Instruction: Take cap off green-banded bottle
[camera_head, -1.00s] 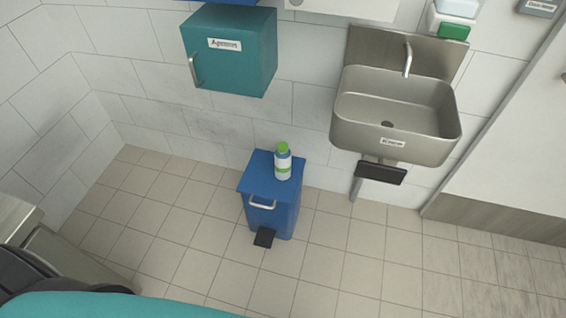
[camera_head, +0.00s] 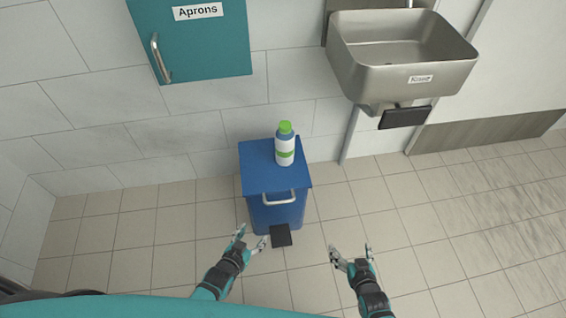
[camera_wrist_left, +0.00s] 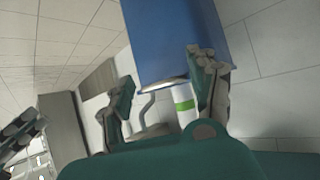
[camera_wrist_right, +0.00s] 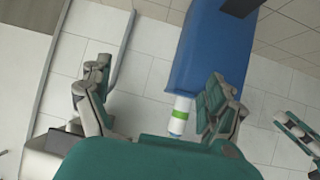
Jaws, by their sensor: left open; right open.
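The green-banded bottle (camera_head: 285,150) stands upright on the lid of a blue pedal bin. It is white and blue with a green band, and its green cap (camera_head: 285,127) is on top. My left gripper (camera_head: 252,238) is open and empty, in front of the bin and well short of the bottle. My right gripper (camera_head: 350,252) is open and empty, to the right of the bin's front. The bottle also shows partly in the left wrist view (camera_wrist_left: 184,105) and in the right wrist view (camera_wrist_right: 179,118), beyond the open fingers.
The blue bin (camera_head: 257,178) has a front handle (camera_head: 279,197) and a black pedal (camera_head: 281,235). A teal aprons cabinet (camera_head: 205,50) hangs on the wall at upper left. A steel sink (camera_head: 405,75) with a black knee plate (camera_head: 405,117) is at upper right. Tiled floor is clear around the bin.

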